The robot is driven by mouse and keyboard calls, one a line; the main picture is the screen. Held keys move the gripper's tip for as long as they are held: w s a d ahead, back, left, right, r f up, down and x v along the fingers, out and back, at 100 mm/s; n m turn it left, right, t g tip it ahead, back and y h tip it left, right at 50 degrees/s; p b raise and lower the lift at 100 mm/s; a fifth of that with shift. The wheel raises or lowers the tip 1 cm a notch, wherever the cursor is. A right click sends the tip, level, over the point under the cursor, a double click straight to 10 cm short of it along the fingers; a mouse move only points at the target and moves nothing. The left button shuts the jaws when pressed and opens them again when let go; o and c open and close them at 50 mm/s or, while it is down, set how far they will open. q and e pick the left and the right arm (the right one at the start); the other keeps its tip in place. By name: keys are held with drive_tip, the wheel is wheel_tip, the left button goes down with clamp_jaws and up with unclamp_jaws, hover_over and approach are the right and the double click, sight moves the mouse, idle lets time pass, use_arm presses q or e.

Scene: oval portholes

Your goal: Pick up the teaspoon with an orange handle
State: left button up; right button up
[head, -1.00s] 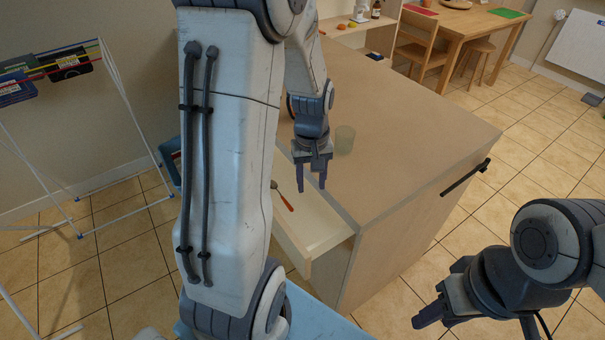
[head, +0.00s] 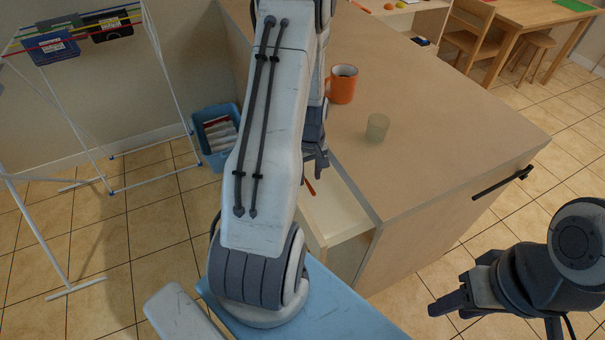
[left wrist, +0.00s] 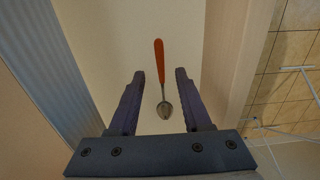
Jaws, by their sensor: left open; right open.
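The teaspoon with an orange handle (left wrist: 160,66) lies in the open drawer (head: 338,214). In the head view only a bit of the orange handle (head: 310,187) shows beside my left gripper (head: 314,165); the rest is hidden behind my arm. My left gripper is open and empty above the drawer; its exact height over the spoon is hard to tell. My right gripper (head: 447,303) is open and empty, over the floor at the lower right.
The drawer's walls stand close around my left gripper. On the counter (head: 440,140) above are an orange mug (head: 342,84) and a greenish glass (head: 377,127). A drying rack (head: 107,110) and a blue bin (head: 215,136) stand at the left.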

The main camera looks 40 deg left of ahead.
use_arm(q)
wheel_tip(320, 180, down, 2)
drive_tip(key=shift+f, duration=0.1)
clamp_jaws()
drive_tip(key=shift+r, duration=0.2)
